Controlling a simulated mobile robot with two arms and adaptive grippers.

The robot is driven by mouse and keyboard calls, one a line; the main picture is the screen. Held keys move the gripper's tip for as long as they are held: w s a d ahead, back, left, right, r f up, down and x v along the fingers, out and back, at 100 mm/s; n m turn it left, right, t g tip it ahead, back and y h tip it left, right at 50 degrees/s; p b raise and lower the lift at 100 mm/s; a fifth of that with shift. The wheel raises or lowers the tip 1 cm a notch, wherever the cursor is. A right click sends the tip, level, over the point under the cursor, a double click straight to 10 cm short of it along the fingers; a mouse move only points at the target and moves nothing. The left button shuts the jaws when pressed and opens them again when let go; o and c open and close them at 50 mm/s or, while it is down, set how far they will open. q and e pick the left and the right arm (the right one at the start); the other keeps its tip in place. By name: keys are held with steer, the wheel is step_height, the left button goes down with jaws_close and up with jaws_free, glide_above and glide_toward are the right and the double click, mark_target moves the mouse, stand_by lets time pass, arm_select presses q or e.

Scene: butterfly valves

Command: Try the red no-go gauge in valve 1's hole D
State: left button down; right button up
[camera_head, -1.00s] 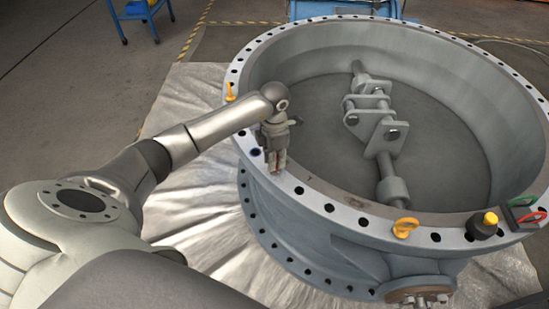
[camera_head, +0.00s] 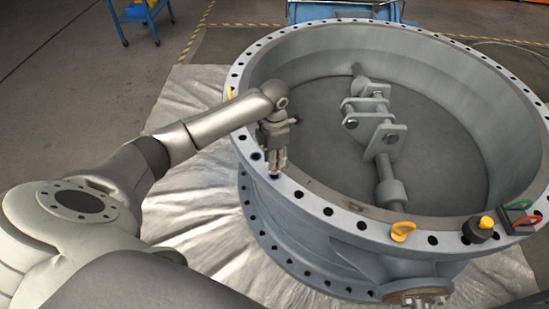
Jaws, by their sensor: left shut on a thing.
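Valve 1 appears to be the large grey ring (camera_head: 345,207), its top flange full of dark bolt holes. My left gripper (camera_head: 277,164) points down over the flange's near left part. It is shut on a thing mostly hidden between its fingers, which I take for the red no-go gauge. The fingertips are right at a dark bluish hole (camera_head: 274,179); whether the gauge's end is inside it I cannot tell. No letter for hole D is readable. My right gripper is out of view.
A dark holder with a green loop (camera_head: 519,203) and a red loop (camera_head: 527,220) sits on the flange at right. Nearby are a black-and-yellow knob (camera_head: 482,227) and a yellow eyebolt (camera_head: 402,231). Another yellow eyebolt (camera_head: 229,93) stands left of my gripper.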

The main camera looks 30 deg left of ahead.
arm_select(q)
steer(key=shift+r+p, duration=1.2)
steer(key=shift+r, duration=0.8)
